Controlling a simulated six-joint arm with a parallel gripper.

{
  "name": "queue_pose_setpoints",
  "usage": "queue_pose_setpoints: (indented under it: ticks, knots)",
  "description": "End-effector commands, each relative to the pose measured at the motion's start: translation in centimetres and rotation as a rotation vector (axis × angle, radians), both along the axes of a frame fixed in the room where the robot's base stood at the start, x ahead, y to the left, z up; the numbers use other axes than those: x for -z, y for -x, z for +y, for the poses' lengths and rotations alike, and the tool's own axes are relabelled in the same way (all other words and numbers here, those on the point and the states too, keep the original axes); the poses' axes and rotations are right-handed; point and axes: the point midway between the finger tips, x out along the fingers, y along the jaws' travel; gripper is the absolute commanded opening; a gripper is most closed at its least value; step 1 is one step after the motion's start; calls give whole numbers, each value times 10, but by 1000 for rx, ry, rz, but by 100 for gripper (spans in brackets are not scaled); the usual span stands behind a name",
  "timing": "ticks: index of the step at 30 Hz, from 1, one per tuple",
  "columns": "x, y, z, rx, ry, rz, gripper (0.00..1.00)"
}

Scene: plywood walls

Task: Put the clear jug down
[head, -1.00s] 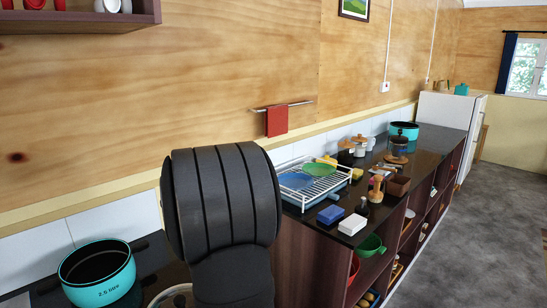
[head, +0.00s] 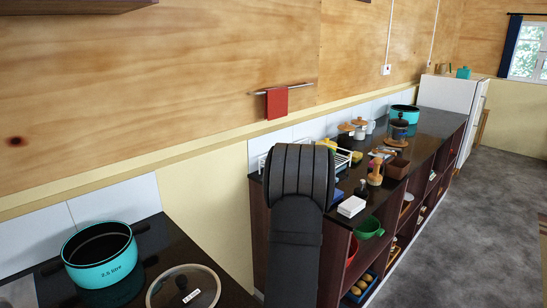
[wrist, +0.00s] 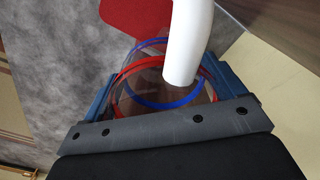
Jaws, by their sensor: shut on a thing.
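The clear jug (wrist: 137,103) shows in the wrist view as see-through walls with a red ring and a blue ring. A thick white bar, seemingly its handle (wrist: 188,45), crosses in front of it. My gripper (wrist: 165,78) is shut on the jug, with a blue finger on each side. Grey floor shows beyond the jug. In the head view my black arm hides the gripper and jug.
A teal pot (head: 100,256) and a glass lid (head: 184,290) are on the near left hob. The dark counter (head: 430,140) at right holds a white dish rack (head: 342,156), canisters and bottles. Open shelves face the grey floor (head: 450,220). A red surface (wrist: 135,18) shows in the wrist view.

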Motion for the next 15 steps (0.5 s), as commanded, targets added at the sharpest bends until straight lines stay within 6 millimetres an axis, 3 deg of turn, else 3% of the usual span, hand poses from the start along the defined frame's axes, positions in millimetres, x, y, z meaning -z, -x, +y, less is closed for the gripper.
queue_pose_setpoints:
  ticks: [11,15]
  knots:
    - [-2,0,1,-1,0,-1,62]
    - [-16,0,6,-10,0,-3,62]
